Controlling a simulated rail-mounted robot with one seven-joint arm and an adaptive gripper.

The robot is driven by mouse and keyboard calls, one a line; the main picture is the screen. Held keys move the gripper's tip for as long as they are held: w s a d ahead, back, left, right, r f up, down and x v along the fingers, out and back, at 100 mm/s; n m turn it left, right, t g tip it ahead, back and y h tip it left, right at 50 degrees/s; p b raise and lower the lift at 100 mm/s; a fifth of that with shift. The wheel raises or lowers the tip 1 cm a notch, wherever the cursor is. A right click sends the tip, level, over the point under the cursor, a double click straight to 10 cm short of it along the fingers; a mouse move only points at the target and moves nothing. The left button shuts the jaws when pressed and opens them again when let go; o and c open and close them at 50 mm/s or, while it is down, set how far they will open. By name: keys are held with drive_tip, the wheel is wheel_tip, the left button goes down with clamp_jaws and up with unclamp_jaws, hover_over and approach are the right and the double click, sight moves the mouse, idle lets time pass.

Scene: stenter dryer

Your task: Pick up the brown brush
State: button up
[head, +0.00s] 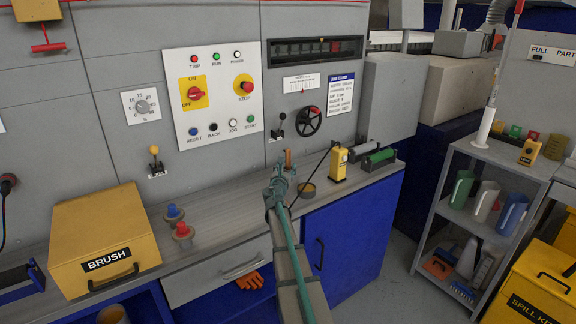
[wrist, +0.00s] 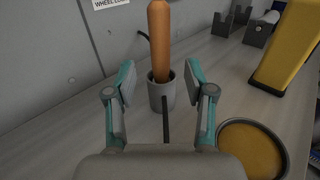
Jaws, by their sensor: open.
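An upright brown, rounded handle (wrist: 159,40), which looks like the brown brush, stands in a small grey cup (wrist: 161,94) on the bench. Its lower end is hidden inside the cup, so I cannot see bristles. In the head view its brown top (head: 288,157) shows just beyond my gripper (head: 281,176). In the wrist view my gripper (wrist: 161,84) is open and empty, with one finger on each side of the cup in the picture. The handle appears ahead of the fingertips; I cannot tell the exact gap.
A round tub with tan contents (wrist: 252,150) stands close at the right, with a yellow device (head: 338,163) behind it. A thin dark rod or cable (wrist: 165,120) shows before the cup. A yellow box labelled BRUSH (head: 104,240) sits at the bench's left. The control wall rises behind.

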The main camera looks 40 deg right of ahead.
sight(288, 163)
drive_tip(key=shift+p+x, duration=0.65)
drive_tip(key=shift+x, duration=2)
drive_tip(key=shift+r, duration=0.1)
drive_tip(key=shift+c, duration=0.3)
clamp_jaws()
